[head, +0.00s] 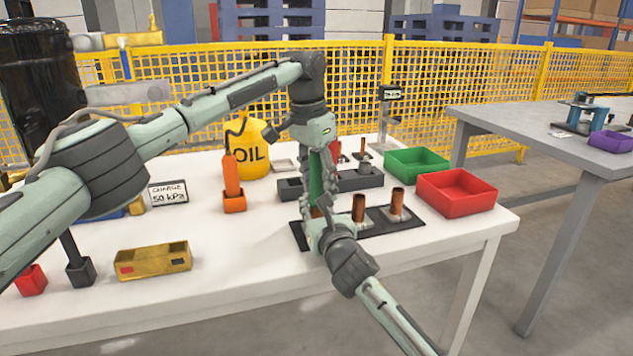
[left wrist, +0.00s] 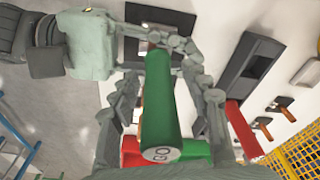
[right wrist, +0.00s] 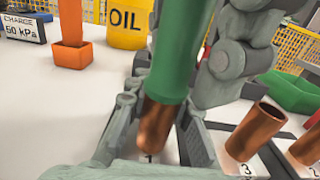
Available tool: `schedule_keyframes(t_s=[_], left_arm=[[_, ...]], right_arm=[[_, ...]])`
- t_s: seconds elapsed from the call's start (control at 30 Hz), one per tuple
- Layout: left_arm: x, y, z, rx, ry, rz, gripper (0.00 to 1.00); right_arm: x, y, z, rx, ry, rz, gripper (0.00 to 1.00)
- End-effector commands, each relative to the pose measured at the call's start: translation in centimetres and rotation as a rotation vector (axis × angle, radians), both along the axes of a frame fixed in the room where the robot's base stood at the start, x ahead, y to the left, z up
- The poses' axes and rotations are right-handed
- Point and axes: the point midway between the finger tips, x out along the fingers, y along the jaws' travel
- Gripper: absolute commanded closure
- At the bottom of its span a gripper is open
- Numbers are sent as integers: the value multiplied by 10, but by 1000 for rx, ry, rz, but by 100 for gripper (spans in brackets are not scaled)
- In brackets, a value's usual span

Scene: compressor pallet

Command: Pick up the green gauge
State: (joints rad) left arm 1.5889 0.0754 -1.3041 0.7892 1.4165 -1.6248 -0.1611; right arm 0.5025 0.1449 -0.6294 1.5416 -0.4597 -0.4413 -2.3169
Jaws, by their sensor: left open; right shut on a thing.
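The green gauge (head: 316,178) stands upright with its lower end at the top of a copper tube (right wrist: 155,128), in front of a label 1; whether it sits inside is hidden. Its end marked GO faces the left wrist camera (left wrist: 165,115). My left gripper (head: 319,165) comes down from above, open, with its fingers on either side of the gauge; I cannot see whether they touch it. My right gripper (head: 318,222) is shut on the copper tube below the gauge, just above the black plate (head: 378,232).
Two other copper tubes (head: 359,208) (head: 397,204) stand close by on the right. A dark grey block (head: 345,184) lies behind. Red (head: 456,193) and green (head: 417,162) bins are to the right, an orange holder (head: 233,203) to the left.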

Motion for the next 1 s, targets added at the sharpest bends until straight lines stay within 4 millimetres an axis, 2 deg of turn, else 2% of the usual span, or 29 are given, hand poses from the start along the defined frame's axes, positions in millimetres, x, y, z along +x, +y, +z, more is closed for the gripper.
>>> schedule_keyframes(t_s=[0.1,0.4,0.5,0.83,1.0], left_arm=[[0,0,0,0,0,0,54],[0,0,1,0,0,0,91],[0,0,1,0,0,0,100],[0,0,4,-2,-1,0,100],[0,-1,29,-3,-2,1,100]], right_arm=[[0,0,0,0,0,0,100],[0,0,0,0,0,0,100],[0,0,0,0,0,0,100],[0,0,0,0,0,0,100],[0,0,0,0,0,0,100]])
